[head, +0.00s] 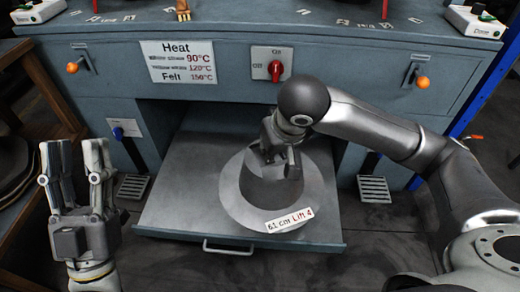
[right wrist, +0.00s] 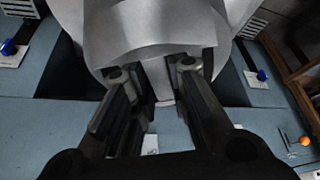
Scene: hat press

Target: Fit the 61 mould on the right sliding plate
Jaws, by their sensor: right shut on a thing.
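The grey hat-shaped mould (head: 240,204) has a round crown, a wide brim and a label reading "61 cm Lift 4". It is over the pulled-out sliding plate (head: 172,215), right of the plate's middle, and looks level. I cannot tell whether it rests on the plate or hangs just above it. My right gripper (head: 279,160) is shut on the mould's upper part from above. In the right wrist view the mould (right wrist: 150,35) fills the top middle, at the fingertips. My left gripper (head: 77,165) is open and empty at the left, fingers up, away from the plate.
The press front carries a heat sign (head: 178,62), a red switch (head: 275,68) and orange-knobbed levers at both sides. A handle (head: 228,248) is on the plate's front edge. A wooden rack (head: 38,85) stands at left. The plate's left part is bare.

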